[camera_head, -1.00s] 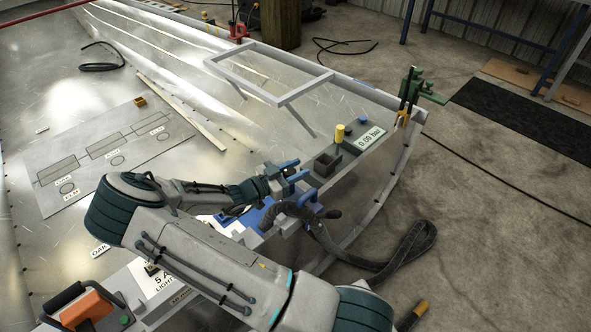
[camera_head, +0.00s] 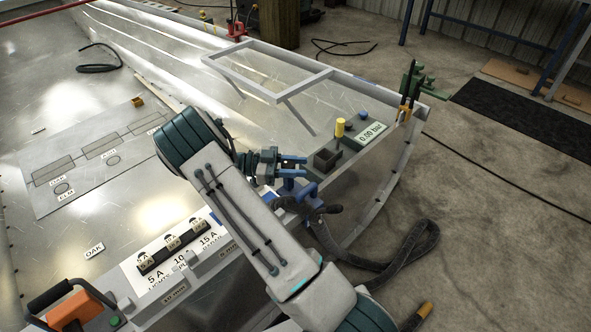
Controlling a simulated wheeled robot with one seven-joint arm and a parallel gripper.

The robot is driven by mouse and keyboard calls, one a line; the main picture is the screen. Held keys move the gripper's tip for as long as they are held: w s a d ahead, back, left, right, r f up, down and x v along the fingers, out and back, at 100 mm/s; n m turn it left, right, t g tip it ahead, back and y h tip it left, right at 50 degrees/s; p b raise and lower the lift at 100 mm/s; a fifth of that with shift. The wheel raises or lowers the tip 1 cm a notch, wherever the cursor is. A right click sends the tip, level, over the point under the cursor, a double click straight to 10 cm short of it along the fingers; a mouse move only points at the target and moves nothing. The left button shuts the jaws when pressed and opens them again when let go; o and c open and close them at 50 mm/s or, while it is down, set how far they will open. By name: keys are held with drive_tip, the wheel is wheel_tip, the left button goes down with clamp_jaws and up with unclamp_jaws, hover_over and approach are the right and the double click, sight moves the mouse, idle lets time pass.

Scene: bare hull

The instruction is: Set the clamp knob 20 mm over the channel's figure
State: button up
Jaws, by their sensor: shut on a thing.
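A blue clamp (camera_head: 298,190) stands at the inner side of the hull's right edge. A dark hose passes beside or through its lower part; I cannot tell which. My gripper (camera_head: 293,163), with dark jaws, is at the clamp's top and shut on its upper part. The jaws hide the knob, so its height cannot be read. A grey channel (camera_head: 204,270) runs along the near side. It carries a label reading about 10 mm (camera_head: 174,296) and another, small and hard to read, perhaps 8 mm (camera_head: 228,248).
A box with a 0.00 bar display (camera_head: 370,134), a yellow knob (camera_head: 340,127) and an open dark bin (camera_head: 326,159) stand just beyond my gripper. A hose (camera_head: 400,255) loops on the floor.

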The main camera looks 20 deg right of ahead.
drive_tip(key=m+g+y, duration=0.1)
drive_tip(key=m+g, duration=0.1)
drive_tip(key=shift+s+f+g+y+b, duration=0.1)
drive_tip(key=shift+s+g+y+b, duration=0.05)
drive_tip(key=shift+g+y+b, duration=0.2)
drive_tip(key=shift+s+a+r+m+g+y+p, duration=0.1)
drive_tip(key=shift+a+r+m+g+y+p, duration=0.05)
drive_tip(key=shift+m+g+y+p, duration=0.4)
drive_tip(key=shift+s+a+r+m+g+y+p, duration=0.1)
drive_tip(key=shift+m+g+y+p, duration=0.25)
drive_tip(key=shift+m+g+y, duration=0.3)
drive_tip(key=y+p, duration=0.1)
drive_tip(key=m+g+y+p, duration=0.1)
drive_tip(key=p, duration=0.1)
drive_tip(key=shift+s+a+m+g+y, duration=0.1)
drive_tip(key=shift+a+m+g+y, duration=0.05)
drive_tip(key=shift+m+g+y, duration=0.15)
drive_tip(key=shift+f+m+y+p, duration=0.2)
drive_tip(key=shift+m+y+p, duration=0.15)
drive_tip(key=shift+p, duration=0.35)
drive_tip(key=o, duration=1)
